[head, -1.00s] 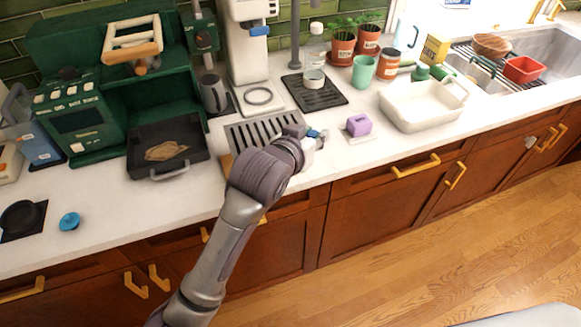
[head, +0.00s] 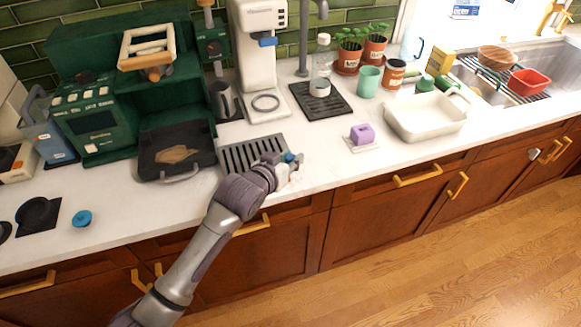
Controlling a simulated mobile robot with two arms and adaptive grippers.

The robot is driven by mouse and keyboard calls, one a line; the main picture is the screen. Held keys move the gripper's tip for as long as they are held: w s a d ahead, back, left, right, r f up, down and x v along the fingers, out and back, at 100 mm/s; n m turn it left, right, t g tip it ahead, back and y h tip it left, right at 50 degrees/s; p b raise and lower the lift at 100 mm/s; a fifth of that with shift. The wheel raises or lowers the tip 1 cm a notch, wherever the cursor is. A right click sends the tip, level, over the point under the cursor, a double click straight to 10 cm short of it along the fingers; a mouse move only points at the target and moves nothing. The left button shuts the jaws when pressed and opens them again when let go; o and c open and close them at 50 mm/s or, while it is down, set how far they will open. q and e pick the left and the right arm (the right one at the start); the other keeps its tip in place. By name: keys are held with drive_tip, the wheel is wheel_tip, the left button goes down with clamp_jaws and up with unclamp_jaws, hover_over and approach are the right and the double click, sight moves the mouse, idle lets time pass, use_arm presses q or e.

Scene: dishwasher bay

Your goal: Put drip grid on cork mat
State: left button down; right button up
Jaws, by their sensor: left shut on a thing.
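The drip grid (head: 243,152) is a grey slotted plate at the counter's front, between the dark handled tray and the purple block. My left gripper (head: 289,165) is at the grid's right end, shut on it; the wrist hides part of the grid's front edge. The grid looks about level and low over the counter; I cannot tell if it touches. I cannot make out the cork mat now; it may be hidden under the grid. My right gripper is not in view.
A dark tray (head: 180,176) with a front handle is close on the grid's left. A white coffee maker (head: 259,60) stands behind. A purple block (head: 362,134) and a white basin (head: 404,129) are to the right. A black slotted mat (head: 335,105) lies behind right.

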use_arm(q)
drive_tip(key=shift+f+p, duration=0.3)
drive_tip(key=shift+f, duration=1.65)
drive_tip(key=c, duration=0.9)
unclamp_jaws()
drive_tip(key=shift+f, duration=0.1)
drive_tip(key=b+v, duration=0.1)
drive_tip(key=v, duration=1.1)
